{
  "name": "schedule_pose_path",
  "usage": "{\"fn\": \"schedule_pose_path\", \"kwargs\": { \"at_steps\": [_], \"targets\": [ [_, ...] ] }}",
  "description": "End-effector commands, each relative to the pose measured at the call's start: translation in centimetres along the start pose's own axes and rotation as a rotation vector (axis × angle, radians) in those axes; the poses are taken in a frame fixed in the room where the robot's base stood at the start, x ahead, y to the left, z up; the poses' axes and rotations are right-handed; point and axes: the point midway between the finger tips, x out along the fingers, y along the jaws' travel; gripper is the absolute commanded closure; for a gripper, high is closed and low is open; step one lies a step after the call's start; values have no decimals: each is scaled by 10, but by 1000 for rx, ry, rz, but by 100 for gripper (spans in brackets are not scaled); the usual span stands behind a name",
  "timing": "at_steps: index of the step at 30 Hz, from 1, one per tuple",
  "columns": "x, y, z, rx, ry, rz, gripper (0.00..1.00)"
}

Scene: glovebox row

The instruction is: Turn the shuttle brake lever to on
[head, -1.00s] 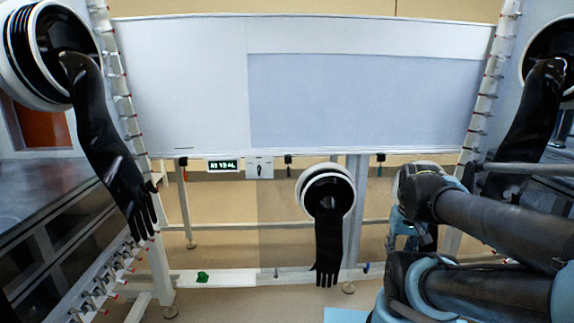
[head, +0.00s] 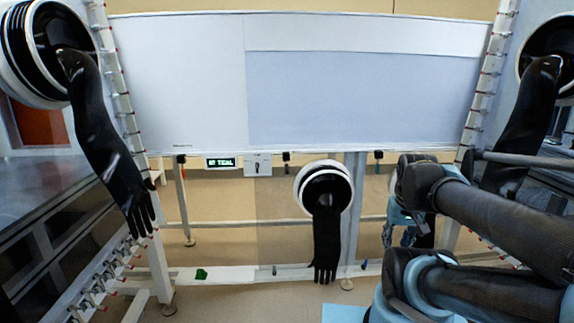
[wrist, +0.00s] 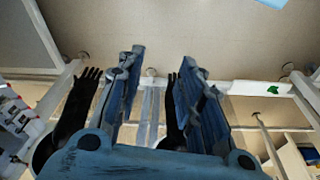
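A small pale plate (head: 257,165) with a dark upright lever (head: 258,168) hangs under the lower edge of the big white panel in the head view. It is the only lever-like control I can make out; any marking on it is too small to read. A display (head: 221,163) with green letters, seeming to read "AT TEAL", sits just left of it. My gripper (head: 403,236) is well to the right of the plate and lower, beyond the black hanging glove. In the wrist view my gripper (wrist: 162,62) has its blue fingers wide apart with nothing between them. The lever is not discernible there.
A black glove (head: 327,240) hangs from a round port (head: 324,187) between my gripper and the plate. A green object (head: 201,274) lies on the low white rail (head: 230,275). More gloves hang at left (head: 110,150) and right (head: 525,125).

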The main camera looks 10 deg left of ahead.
Motion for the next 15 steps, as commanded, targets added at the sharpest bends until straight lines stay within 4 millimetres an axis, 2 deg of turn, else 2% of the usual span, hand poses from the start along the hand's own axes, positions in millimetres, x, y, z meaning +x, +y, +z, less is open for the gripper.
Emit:
{"fn": "schedule_pose_path", "kwargs": {
  "at_steps": [8, 15],
  "targets": [
    [-52, -30, -84, -54, 40, -40, 66],
    [-88, -71, -161, -99, 73, -80, 66]
  ]
}}
